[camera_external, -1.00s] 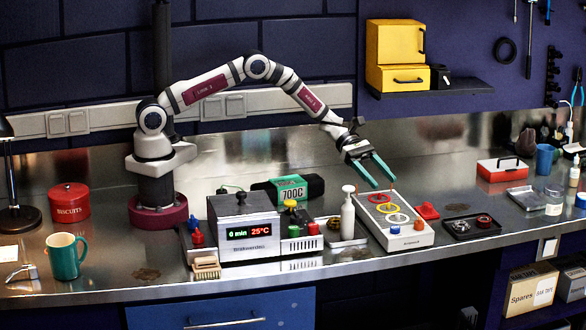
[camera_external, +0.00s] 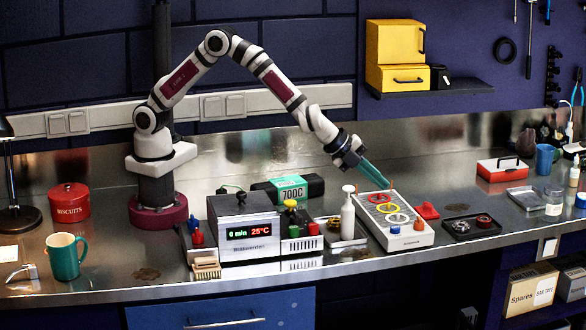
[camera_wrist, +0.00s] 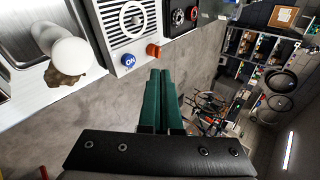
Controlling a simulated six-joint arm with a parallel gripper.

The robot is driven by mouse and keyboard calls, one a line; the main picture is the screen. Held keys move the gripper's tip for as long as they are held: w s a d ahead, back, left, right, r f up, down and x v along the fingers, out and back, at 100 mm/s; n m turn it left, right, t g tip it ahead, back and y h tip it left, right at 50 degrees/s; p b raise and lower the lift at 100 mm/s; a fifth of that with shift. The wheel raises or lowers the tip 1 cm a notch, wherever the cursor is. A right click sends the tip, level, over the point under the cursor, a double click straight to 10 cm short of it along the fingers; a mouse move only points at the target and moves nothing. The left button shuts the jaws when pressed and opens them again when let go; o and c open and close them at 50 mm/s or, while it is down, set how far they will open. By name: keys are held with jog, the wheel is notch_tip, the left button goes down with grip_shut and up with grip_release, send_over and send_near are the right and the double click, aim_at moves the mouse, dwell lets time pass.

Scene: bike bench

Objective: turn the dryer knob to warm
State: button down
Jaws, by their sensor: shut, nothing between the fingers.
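No label reading "dryer" can be made out. The fingers also show shut in the wrist view (camera_wrist: 160,73). I see no "warm" mark.
A display box (camera_external: 240,236) reading "0 min 25°C" stands left, with red and green buttons near it. A white pump bottle (camera_external: 347,217) stands close to the white box's left side. A black tray (camera_external: 470,225) lies to its right. The front bench strip is mostly clear.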

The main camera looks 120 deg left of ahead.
aim_at(419, 223)
jog(key=x, duration=0.7)
jog(key=f+x, duration=0.1)
jog(key=x, duration=0.3)
jog(key=shift+s+f, duration=0.1)
jog(key=shift+s, duration=0.15)
